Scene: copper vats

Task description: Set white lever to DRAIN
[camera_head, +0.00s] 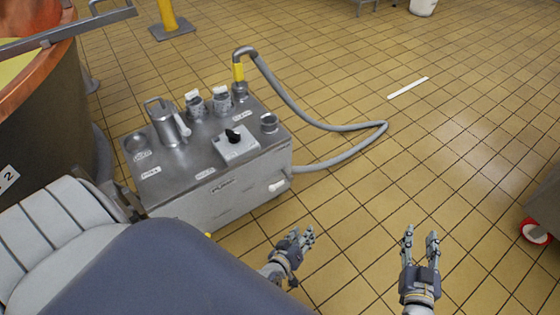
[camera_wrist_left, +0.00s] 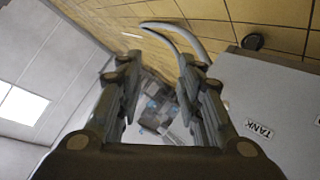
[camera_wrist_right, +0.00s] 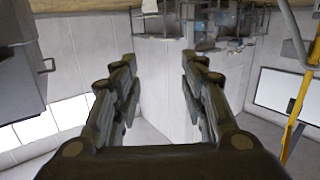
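A grey metal tank unit (camera_head: 215,195) stands on the tiled floor, left of centre in the head view. A small white lever (camera_head: 276,186) sticks out low at the right end of its front side. The setting it points to cannot be read. In the left wrist view the tank's side (camera_wrist_left: 285,100) with a TANK label is at the right. My left gripper (camera_head: 303,235) is open and empty, to the lower right of the lever and apart from it. My right gripper (camera_head: 420,235) is open and empty, further right over the floor.
The tank top carries a metal jug (camera_head: 163,122), a black knob (camera_head: 233,135) on a square plate, and several fittings. A grey hose (camera_head: 335,127) loops right over the floor. A copper vat (camera_head: 50,120) stands left. A red-wheeled cart (camera_head: 545,210) is at right.

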